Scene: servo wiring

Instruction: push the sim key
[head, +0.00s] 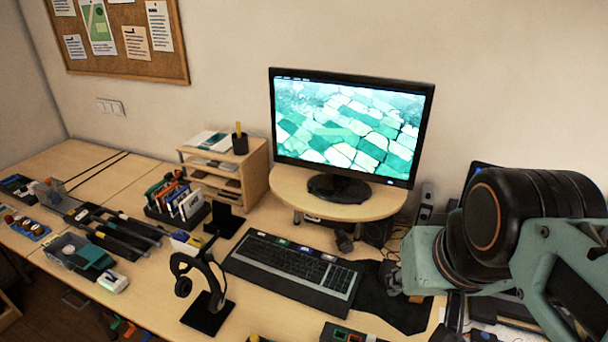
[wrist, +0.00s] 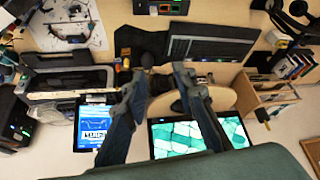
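The keyboard (head: 293,272) lies on the desk in front of the monitor in the head view, with several coloured keys along its back edge. It also shows in the wrist view (wrist: 212,49), seen from the far side. No key label is readable, so I cannot tell which one is the sim key. My gripper (wrist: 164,68) is open and empty in the wrist view, its two fingers apart. Its tips appear over the area beside the keyboard, near the dark mat (wrist: 137,38). In the head view my arm covers the right side, and the fingers cannot be made out clearly.
The monitor (head: 346,125) stands on a wooden riser (head: 350,206) behind the keyboard. A headset on a stand (head: 203,290) is at the front left. A second screen (wrist: 90,126) shows blue in the wrist view. A wooden shelf (head: 228,178) stands left of the monitor.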

